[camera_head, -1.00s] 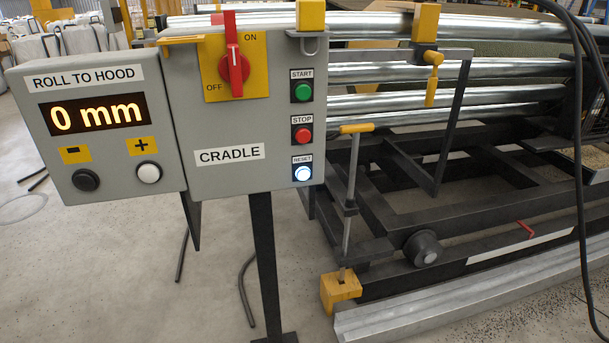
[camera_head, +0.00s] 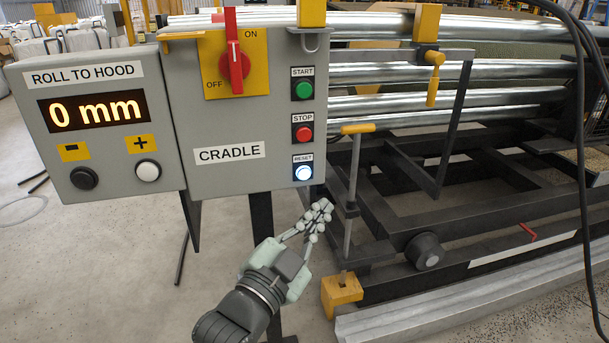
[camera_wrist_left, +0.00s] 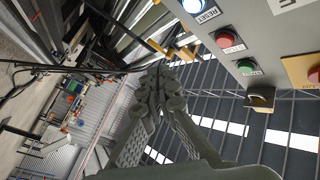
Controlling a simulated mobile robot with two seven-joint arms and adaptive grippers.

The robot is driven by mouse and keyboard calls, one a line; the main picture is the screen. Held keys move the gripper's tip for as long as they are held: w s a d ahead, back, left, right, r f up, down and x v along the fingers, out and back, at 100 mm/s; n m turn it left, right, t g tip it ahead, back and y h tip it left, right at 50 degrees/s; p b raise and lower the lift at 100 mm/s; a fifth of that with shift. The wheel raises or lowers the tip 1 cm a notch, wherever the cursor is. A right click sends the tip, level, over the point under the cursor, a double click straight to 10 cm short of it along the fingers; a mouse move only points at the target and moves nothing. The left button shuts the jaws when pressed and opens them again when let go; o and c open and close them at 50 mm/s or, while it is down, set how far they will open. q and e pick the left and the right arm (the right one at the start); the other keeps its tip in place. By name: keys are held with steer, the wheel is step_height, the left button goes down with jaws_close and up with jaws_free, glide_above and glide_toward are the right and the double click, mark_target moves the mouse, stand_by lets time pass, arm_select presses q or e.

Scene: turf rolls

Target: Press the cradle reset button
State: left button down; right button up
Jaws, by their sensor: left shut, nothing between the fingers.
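The cradle reset button (camera_head: 303,173) is a lit white-blue push button at the lower right of the grey CRADLE panel (camera_head: 225,121), under the RESET label. It also shows at the top of the left wrist view (camera_wrist_left: 194,5), partly cut off by the frame edge. My left gripper (camera_head: 322,207) is shut and empty, its fingertips together below and slightly right of the button in the head view, apart from it. The gripper also shows in the left wrist view (camera_wrist_left: 160,75), pointing up the picture. My right gripper is not in view.
Above the reset button are the red stop button (camera_head: 302,135) and green start button (camera_head: 303,91). A red rotary switch (camera_head: 235,66) sits on a yellow plate. A yellow-handled rod (camera_head: 354,165) stands right of my gripper, near the metal rollers (camera_head: 450,98).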

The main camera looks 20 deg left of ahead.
mark_target(304, 173)
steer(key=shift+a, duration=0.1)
arm_select(q)
steer(key=w+a, duration=0.5)
steer(key=w, duration=0.2)
steer(key=shift+w+b, duration=0.2)
steer(key=shift+b, duration=0.25)
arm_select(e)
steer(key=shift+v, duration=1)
arm_select(q)
steer(key=shift+w, duration=0.1)
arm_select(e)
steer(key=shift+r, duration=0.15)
arm_select(q)
steer(key=shift+w+a, duration=0.2)
steer(key=shift+w, duration=0.05)
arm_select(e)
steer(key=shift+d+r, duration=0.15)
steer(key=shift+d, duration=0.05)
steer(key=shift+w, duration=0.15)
